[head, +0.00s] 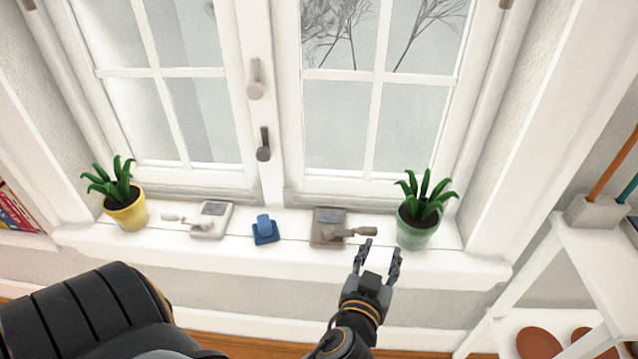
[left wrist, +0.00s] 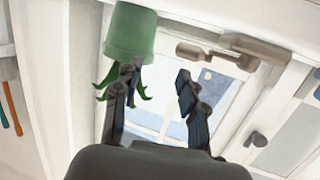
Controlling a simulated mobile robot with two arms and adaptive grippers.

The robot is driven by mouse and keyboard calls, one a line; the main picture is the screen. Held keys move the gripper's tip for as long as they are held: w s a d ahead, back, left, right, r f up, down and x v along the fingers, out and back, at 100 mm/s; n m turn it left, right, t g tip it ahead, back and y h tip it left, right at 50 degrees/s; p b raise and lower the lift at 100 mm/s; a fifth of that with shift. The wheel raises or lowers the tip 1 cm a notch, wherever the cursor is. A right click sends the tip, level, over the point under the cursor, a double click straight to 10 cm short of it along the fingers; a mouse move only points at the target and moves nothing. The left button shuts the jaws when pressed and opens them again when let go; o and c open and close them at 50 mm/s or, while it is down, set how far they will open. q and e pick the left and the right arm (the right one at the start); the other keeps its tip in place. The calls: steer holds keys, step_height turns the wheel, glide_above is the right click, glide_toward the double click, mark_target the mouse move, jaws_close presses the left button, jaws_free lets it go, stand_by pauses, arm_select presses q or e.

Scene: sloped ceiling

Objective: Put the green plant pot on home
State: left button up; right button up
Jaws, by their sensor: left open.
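The green plant pot (head: 416,234) stands upright on the right part of the white window sill, with a spiky green plant in it. My left gripper (head: 380,250) is open and empty, in front of the sill and a little left of the pot in the head view. In the left wrist view the green pot (left wrist: 130,32) appears upside down beyond the left finger of the gripper (left wrist: 158,80), which overlaps its leaves. I see no clear contact with the pot. Nothing marked as home is readable. My right gripper is not in view.
On the sill, a grey-brown block with a handle (head: 328,228) sits just left of the green pot. Further left are a blue block (head: 265,232), a light grey block (head: 210,220) and a yellow plant pot (head: 127,212). A white shelf (head: 590,245) stands at right.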

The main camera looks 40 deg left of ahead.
arm_select(q)
steer(key=s+a+f+m+g+h, duration=0.1)
steer(key=s+a+f+g, duration=0.1)
steer(key=s+f+g, duration=0.25)
steer(key=s+a+f+g+h, duration=0.1)
steer(key=s+a+f+g, duration=0.2)
steer(key=s+f, duration=0.25)
steer(key=s+d+f+m+g+h, duration=0.2)
steer(key=s+f+m+g, duration=0.1)
steer(key=s, duration=0.6)
steer(key=shift+d+f+m+g+h, duration=0.25)
steer(key=shift+d+m+g+h, duration=0.15)
steer(key=shift+m+g, duration=0.15)
